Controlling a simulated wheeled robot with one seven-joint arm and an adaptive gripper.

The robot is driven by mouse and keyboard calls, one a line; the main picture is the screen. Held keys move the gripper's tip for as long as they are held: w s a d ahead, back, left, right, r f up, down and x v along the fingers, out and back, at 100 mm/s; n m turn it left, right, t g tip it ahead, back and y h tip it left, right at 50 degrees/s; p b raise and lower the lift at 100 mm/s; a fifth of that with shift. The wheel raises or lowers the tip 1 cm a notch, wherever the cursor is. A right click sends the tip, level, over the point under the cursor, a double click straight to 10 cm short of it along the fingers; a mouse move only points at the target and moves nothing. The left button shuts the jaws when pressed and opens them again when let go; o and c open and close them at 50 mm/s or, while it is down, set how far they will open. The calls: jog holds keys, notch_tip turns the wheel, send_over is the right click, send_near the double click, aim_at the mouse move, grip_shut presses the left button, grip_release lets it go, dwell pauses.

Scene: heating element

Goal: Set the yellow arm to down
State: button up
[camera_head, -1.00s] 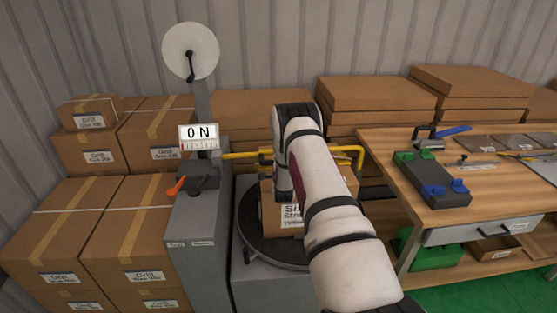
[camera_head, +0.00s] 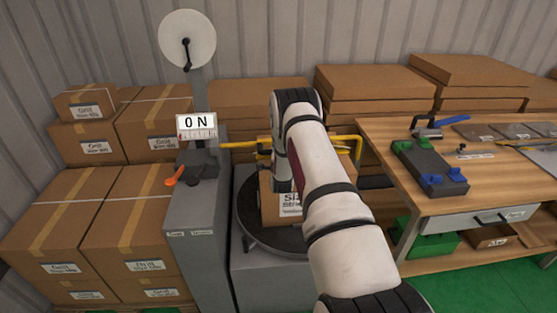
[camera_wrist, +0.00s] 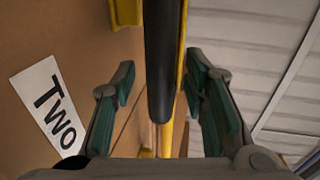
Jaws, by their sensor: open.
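The yellow arm (camera_head: 240,146) runs sideways from the grey machine column at about level, above a turntable, and ends in a bent yellow frame (camera_head: 358,152) right of my arm. My own arm covers its middle in the head view. My gripper is hidden behind my arm there. In the wrist view my gripper (camera_wrist: 160,65) is open. A dark bar (camera_wrist: 160,40) and a yellow bar (camera_wrist: 182,60) run between its fingers. I see gaps beside both fingers and no grip on either bar.
A labelled cardboard box (camera_head: 285,208) sits on the round dark turntable (camera_head: 262,238) under the yellow arm. The column carries an "ON" sign (camera_head: 196,126) and an orange lever (camera_head: 173,181). Stacked boxes (camera_head: 60,215) stand left. A wooden workbench (camera_head: 490,185) stands close on the right.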

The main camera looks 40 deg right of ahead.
jog(key=v, duration=1.1)
jog(key=shift+w, duration=0.1)
